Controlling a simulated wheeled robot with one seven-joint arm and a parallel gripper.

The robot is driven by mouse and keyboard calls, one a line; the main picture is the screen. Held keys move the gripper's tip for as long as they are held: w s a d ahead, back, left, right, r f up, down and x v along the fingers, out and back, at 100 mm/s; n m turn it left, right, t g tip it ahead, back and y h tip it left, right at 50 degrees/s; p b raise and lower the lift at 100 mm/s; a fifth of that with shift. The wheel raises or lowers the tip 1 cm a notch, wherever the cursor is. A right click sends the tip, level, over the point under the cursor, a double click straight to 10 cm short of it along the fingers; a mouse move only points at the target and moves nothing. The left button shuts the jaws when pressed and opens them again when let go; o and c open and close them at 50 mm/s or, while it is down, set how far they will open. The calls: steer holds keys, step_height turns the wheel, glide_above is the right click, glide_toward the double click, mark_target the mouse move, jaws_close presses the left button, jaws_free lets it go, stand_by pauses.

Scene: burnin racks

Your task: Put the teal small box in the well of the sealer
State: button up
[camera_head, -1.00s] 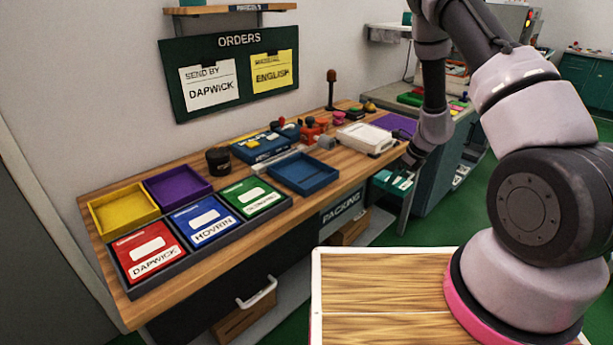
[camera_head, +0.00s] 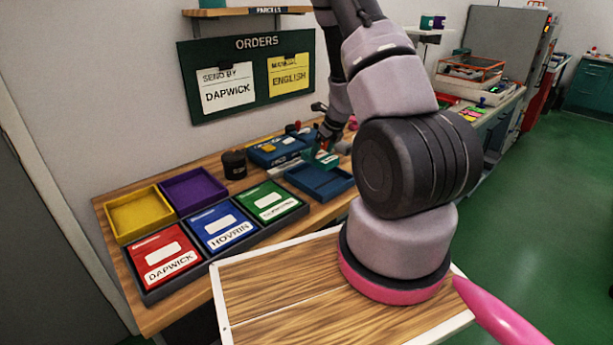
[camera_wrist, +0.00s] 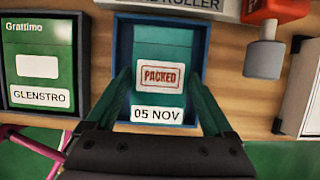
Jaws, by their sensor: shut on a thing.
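My gripper (camera_wrist: 163,105) is shut on the teal small box (camera_wrist: 160,45), with one finger on each side. The box has a white "PACKED" label and a "05 NOV" label facing the wrist camera. In the head view the teal box (camera_head: 322,158) is over the back part of the blue tray (camera_head: 335,193), partly hidden by my gripper. In the wrist view the blue rim (camera_wrist: 204,50) frames the box; I cannot tell whether the box touches the tray. I cannot make out for sure which thing is the sealer.
Green, blue and red labelled cards lie in a dark rack (camera_head: 225,250) left of the blue tray. Yellow (camera_head: 140,232) and purple (camera_head: 193,203) trays stand behind it. A black cup (camera_head: 234,164) and a blue device (camera_head: 266,158) are behind. A red-and-grey tool (camera_wrist: 265,50) is right of the tray.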

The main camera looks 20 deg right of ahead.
mark_target(323, 156)
step_height(323, 156, down, 4)
steer(key=shift+a+r, duration=0.1)
steer(key=shift+r, duration=0.15)
steer(key=shift+f, duration=2)
steer(key=shift+f, duration=0.1)
steer(key=o, duration=1.3)
steer(key=shift+o, duration=0.2)
